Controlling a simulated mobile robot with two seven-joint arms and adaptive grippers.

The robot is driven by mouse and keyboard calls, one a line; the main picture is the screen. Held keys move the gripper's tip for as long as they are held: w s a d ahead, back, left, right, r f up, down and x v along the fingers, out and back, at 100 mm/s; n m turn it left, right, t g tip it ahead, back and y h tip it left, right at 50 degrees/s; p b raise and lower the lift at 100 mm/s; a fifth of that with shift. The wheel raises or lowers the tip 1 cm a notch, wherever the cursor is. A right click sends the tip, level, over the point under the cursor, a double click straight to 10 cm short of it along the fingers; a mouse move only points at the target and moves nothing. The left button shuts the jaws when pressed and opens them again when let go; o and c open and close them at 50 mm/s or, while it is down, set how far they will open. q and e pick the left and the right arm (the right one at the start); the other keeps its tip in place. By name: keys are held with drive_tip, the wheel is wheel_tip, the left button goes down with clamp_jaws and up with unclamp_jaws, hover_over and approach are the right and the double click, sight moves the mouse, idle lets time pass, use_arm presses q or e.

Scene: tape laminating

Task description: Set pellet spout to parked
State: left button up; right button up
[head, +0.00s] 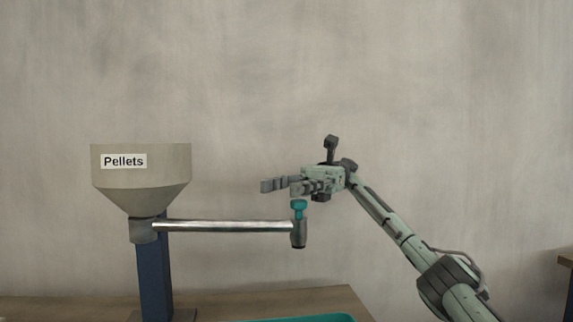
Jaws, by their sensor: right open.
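The pellet hopper (141,186), a beige funnel labelled "Pellets", stands on a blue post (155,270) at the left. Its spout is a long metal tube (225,226) that reaches right from a grey joint (142,230). The tube ends in a dark nozzle (299,236) pointing down, with a teal knob (299,208) on top. My right gripper (279,186) is open, its fingers pointing left. In the picture it is just above the teal knob; I cannot tell whether it touches it. My left gripper is not in view.
A wooden table (225,304) spans the bottom left. The rim of a teal tray (310,318) shows on it below the nozzle. Part of another brown surface (566,262) shows at the right edge. The wall behind is bare.

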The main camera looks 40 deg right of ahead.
wheel_tip(320, 180, up, 6)
drive_tip(key=shift+r, duration=0.15)
idle(0.6)
